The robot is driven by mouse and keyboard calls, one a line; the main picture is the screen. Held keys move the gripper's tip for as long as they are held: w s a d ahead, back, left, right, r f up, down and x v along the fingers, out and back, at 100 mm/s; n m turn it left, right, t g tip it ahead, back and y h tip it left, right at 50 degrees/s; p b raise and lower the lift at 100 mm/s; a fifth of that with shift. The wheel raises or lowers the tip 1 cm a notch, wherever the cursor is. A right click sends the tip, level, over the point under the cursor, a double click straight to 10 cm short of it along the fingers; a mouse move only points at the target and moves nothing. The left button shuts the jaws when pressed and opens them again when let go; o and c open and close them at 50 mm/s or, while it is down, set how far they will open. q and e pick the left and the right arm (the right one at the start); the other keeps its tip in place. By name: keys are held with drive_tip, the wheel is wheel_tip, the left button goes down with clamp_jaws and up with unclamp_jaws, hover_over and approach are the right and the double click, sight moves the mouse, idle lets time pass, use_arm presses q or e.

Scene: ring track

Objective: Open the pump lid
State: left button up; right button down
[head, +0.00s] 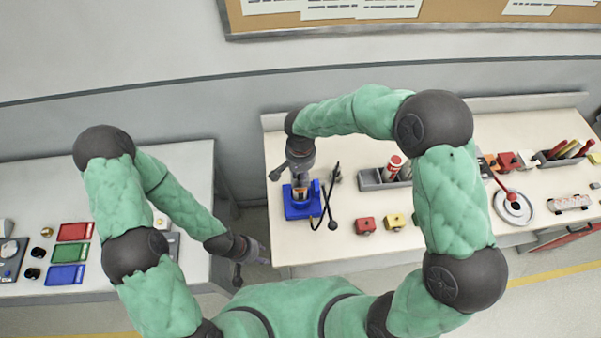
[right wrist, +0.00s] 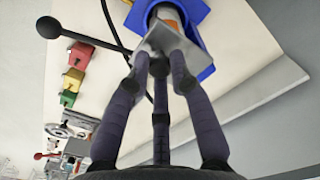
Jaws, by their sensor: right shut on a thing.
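The pump has a blue base (head: 297,209) on the right-hand table, with a pale and orange upright part (right wrist: 168,14) inside it. A grey square piece, seemingly the lid (right wrist: 160,42), is between my right fingertips. My right gripper (head: 300,180) points down over the pump and is shut on this piece; in the right wrist view its three dark fingers (right wrist: 160,62) meet it. I cannot tell whether the lid is clear of the body. A black lever with ball ends (head: 332,190) stands beside the pump. My left gripper (head: 252,262) is empty between the tables, fingers spread.
Red (head: 366,225) and yellow (head: 395,221) blocks lie right of the pump. A grey holder (head: 371,180) stands behind them. The left table bears coloured trays (head: 68,253). The table front near the pump is clear.

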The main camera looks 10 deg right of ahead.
drive_tip(key=w+r+g+p, duration=0.1)
drive_tip(key=g+p, duration=0.1)
drive_tip(key=p, duration=0.1)
drive_tip(key=shift+r, duration=0.2)
drive_tip(key=shift+w+r+g+p, duration=0.3)
drive_tip(key=shift+w+g+p, duration=0.3)
drive_tip(key=shift+g, duration=0.5)
drive_tip(key=shift+w+r+g, duration=0.2)
drive_tip(key=shift+w+g, duration=0.2)
drive_tip(key=shift+g, duration=0.3)
drive_tip(key=shift+w+r+g, duration=0.15)
drive_tip(key=shift+w+g, duration=0.2)
drive_tip(key=shift+g, duration=0.35)
drive_tip(key=shift+w, duration=0.1)
